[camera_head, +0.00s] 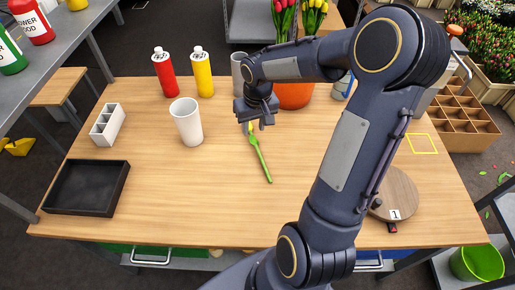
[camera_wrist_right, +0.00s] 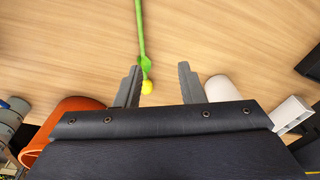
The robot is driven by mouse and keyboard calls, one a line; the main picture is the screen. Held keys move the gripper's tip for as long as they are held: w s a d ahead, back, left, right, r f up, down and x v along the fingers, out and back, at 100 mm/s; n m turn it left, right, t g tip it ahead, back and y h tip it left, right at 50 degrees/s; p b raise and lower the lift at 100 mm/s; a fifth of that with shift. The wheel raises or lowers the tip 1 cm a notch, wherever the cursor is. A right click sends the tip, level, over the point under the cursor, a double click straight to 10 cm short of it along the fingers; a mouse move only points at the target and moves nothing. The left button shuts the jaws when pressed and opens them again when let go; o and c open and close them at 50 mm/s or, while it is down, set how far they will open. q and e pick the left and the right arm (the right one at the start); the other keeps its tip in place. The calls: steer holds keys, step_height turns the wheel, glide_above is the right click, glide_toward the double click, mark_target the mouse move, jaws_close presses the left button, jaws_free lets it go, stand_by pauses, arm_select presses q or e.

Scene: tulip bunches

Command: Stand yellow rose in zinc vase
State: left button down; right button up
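The yellow rose lies on the wooden table with its green stem (camera_head: 262,160) pointing toward the front edge. Its small yellow head (camera_wrist_right: 147,88) shows in the right wrist view beside the left-hand finger. My right gripper (camera_head: 258,125) is over the head end of the rose. In the right wrist view the gripper (camera_wrist_right: 160,70) has its fingers wide apart, with nothing clamped. A grey cylinder, which looks like the zinc vase (camera_head: 238,68), stands upright behind the gripper and is partly hidden by it. My left gripper is out of view.
A white cup (camera_head: 187,122) stands left of the rose. An orange pot (camera_head: 294,96) stands behind the arm. Red (camera_head: 164,73) and yellow (camera_head: 203,73) bottles stand at the back. A black tray (camera_head: 86,188) and a round board (camera_head: 396,194) lie at the sides. The front middle is clear.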

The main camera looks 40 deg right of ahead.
steer(key=g, duration=0.1)
glide_above(258, 149)
steer(key=shift+m, duration=0.3)
step_height(258, 149, down, 11)
steer(key=shift+s+f, duration=0.1)
step_height(258, 149, down, 8)
steer(key=shift+r+p, duration=0.15)
steer(key=shift+p, duration=1)
steer(key=shift+c, duration=0.2)
jaws_close()
